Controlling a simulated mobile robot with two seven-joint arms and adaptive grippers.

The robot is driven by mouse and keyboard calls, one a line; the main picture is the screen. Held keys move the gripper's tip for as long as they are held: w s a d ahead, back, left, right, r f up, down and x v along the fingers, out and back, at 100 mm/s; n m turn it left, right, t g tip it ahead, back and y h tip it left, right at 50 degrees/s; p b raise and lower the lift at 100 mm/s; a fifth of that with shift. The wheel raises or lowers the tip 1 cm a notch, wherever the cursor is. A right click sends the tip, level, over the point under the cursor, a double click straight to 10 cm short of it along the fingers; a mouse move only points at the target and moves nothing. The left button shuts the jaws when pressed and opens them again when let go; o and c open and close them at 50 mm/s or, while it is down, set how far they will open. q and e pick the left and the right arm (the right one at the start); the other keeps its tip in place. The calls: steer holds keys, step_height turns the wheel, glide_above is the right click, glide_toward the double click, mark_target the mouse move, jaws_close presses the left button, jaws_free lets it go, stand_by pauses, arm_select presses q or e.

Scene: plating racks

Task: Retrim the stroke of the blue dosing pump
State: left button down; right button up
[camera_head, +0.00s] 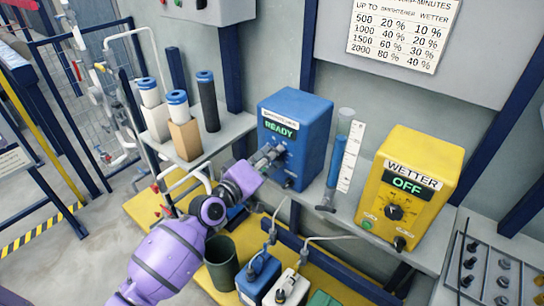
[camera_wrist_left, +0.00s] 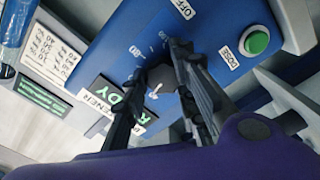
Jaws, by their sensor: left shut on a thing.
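The blue dosing pump (camera_head: 308,115) stands on the grey shelf, with a green READY display (camera_head: 279,129) lit on its front. In the left wrist view its blue face (camera_wrist_left: 105,25) shows scale marks, an OFF label and a green button (camera_wrist_left: 257,42) beside a DOSE label. My left gripper (camera_head: 275,152) is at the pump's front. Its two fingers (camera_wrist_left: 158,68) are shut on the dark stroke knob (camera_wrist_left: 163,80), which carries a light pointer. The fingers hide most of the knob in the head view. My right gripper is not in view.
A yellow WETTER pump (camera_head: 412,178) reading OFF stands to the right. A clear tube with blue liquid (camera_head: 335,160) and a white scale (camera_head: 352,157) stand between the pumps. Filter cartridges (camera_head: 208,100) stand left. Below are a blue canister (camera_head: 258,277) and a dark bin (camera_head: 221,264).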

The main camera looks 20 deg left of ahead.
arm_select(q)
steer(key=shift+s+d+r+m+p, duration=0.15)
steer(key=shift+m+p, duration=0.1)
steer(key=shift+m, duration=1.4)
steer(key=shift+w+d+f+m+p, duration=0.1)
steer(key=shift+m+p, duration=0.1)
steer(key=shift+m, duration=1.5)
steer(key=shift+s+d+r+m+p, duration=0.15)
steer(key=shift+m+p, duration=0.1)
steer(key=shift+m, duration=1.4)
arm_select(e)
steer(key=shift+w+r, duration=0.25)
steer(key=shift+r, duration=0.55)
arm_select(q)
steer(key=shift+w+f, duration=0.1)
steer(key=shift+f, duration=0.1)
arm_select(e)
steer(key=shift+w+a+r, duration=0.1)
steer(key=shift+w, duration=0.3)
arm_select(q)
steer(key=c, duration=1.8)
jaws_free()
steer(key=shift+o, duration=1.3)
steer(key=shift+d, duration=0.1)
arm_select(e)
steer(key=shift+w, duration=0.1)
